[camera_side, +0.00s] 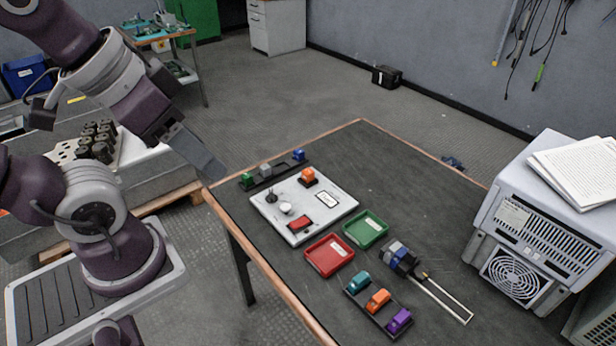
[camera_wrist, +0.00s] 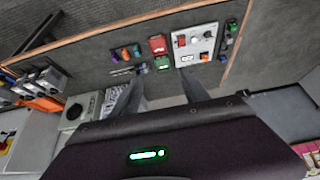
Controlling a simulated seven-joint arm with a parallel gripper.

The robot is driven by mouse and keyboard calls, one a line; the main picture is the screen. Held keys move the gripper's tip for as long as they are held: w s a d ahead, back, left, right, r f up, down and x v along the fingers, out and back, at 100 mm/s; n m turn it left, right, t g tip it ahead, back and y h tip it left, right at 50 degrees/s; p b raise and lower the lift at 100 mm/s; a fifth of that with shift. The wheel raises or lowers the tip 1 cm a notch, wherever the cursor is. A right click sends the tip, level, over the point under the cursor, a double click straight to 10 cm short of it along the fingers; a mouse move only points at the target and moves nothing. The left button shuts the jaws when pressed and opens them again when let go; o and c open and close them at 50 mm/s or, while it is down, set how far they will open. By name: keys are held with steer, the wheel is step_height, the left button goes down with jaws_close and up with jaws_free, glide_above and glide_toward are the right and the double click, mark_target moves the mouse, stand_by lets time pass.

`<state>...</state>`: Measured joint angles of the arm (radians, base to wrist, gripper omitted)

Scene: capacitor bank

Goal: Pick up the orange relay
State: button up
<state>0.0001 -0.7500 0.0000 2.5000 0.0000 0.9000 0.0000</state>
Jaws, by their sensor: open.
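Two orange relays show. One orange relay (camera_side: 308,175) sits in a dark socket on the white panel (camera_side: 340,203); it also shows small in the wrist view (camera_wrist: 205,57). The other orange relay (camera_side: 378,299) sits in the middle of a dark holder, between a teal block (camera_side: 359,281) and a purple block (camera_side: 399,319). My gripper (camera_side: 208,165) is raised off the table's left corner, apart from both relays. In the wrist view my gripper (camera_wrist: 159,78) has its two fingers spread with nothing between them.
A red tray (camera_side: 329,255) and a green tray (camera_side: 365,229) lie between panel and holder. A dark rail (camera_side: 270,175) with green, grey and blue blocks lies behind the panel. A grey-blue tool (camera_side: 400,256) and a large power unit (camera_side: 545,215) are right. The table's far middle is clear.

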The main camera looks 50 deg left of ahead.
steer(key=n+g+y, duration=0.1)
steer(key=n+g, duration=0.5)
steer(key=n, duration=1.2)
glide_above(308, 171)
steer(key=d, duration=0.1)
step_height(308, 171, down, 29)
steer(key=shift+s+r, duration=0.1)
steer(key=f, duration=0.7)
steer(key=shift+a+f, duration=0.25)
steer(key=shift+a, duration=0.1)
jaws_close()
